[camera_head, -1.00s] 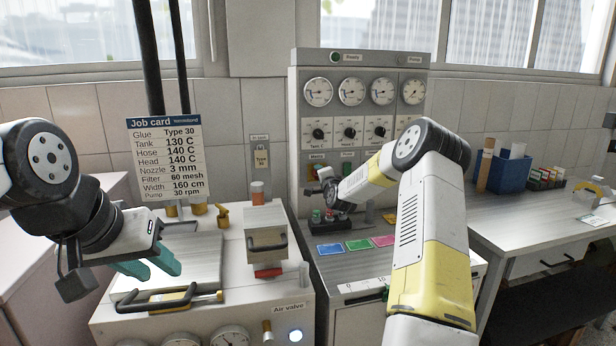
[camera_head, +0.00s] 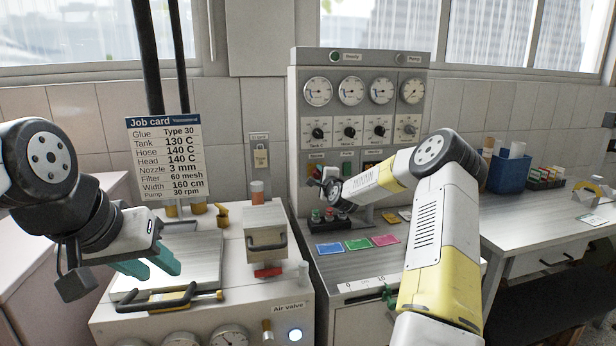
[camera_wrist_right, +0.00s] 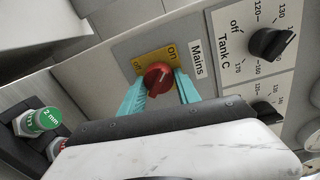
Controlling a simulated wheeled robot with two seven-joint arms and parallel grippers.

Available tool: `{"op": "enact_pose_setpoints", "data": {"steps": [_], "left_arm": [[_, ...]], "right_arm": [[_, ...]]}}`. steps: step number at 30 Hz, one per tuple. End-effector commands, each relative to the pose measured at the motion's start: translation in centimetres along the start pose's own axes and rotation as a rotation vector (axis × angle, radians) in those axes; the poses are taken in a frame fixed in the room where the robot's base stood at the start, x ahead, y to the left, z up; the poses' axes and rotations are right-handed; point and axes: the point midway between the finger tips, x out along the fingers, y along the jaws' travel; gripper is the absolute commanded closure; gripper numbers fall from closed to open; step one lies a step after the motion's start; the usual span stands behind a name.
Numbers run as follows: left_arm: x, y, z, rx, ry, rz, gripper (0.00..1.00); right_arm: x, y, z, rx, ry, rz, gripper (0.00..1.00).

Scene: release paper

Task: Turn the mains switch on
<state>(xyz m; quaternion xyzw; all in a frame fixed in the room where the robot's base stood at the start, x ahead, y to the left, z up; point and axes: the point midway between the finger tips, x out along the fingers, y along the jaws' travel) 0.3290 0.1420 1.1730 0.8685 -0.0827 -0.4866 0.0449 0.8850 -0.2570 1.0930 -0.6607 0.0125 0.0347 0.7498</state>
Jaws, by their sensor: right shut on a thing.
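The mains switch (camera_wrist_right: 157,78) is a red rotary knob on a yellow plate (camera_wrist_right: 150,60), with the word "on" and a "Mains" label beside it in the right wrist view. My right gripper (camera_wrist_right: 160,84) is shut on the knob, one teal finger on each side. The knob's pointer direction is hard to tell. In the head view my right gripper (camera_head: 326,178) is at the lower left of the grey control panel (camera_head: 300,75) and hides most of the switch. My left gripper (camera_head: 160,266) is open and empty above the left machine's lid.
Tank, hose and head dials (camera_head: 349,131) sit above the switch. Nozzles (camera_head: 318,215) stand in a black block just below my right gripper. Coloured cards (camera_head: 357,244) lie on the worktop. A job card (camera_head: 165,158) stands on the left.

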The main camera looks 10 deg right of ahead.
Motion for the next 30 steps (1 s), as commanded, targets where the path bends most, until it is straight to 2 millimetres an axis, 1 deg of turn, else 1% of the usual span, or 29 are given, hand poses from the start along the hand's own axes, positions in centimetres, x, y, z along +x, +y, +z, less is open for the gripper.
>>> {"op": "enact_pose_setpoints", "data": {"steps": [6,7,9,10,18,21,23,30], "left_arm": [[0.0,0.0,0.0,0.0,0.0,0.0,0.64],[0.0,0.0,0.0,0.0,0.0,0.0,0.64],[0.0,0.0,0.0,0.0,0.0,0.0,0.64],[0.0,0.0,0.0,0.0,0.0,0.0,0.64],[0.0,0.0,0.0,0.0,0.0,0.0,0.64],[0.0,0.0,0.0,0.0,0.0,0.0,0.64],[0.0,0.0,0.0,0.0,0.0,0.0,0.64],[0.0,0.0,0.0,0.0,0.0,0.0,0.64]], "right_arm": [[0.0,0.2,0.0,0.003,0.0,0.004,1.0],[0.0,0.2,0.0,0.003,0.0,0.004,0.55],[0.0,0.2,0.0,0.002,0.0,0.003,0.42],[0.0,0.2,0.0,0.002,0.0,0.003,0.39],[0.0,0.1,0.0,0.0,0.001,0.001,0.39],[-0.5,0.0,-0.1,0.0,0.001,0.001,0.39],[-1.1,0.0,-0.1,-0.001,0.002,0.001,0.39],[-5.2,0.1,-0.1,-0.001,0.001,0.003,0.39]]}}
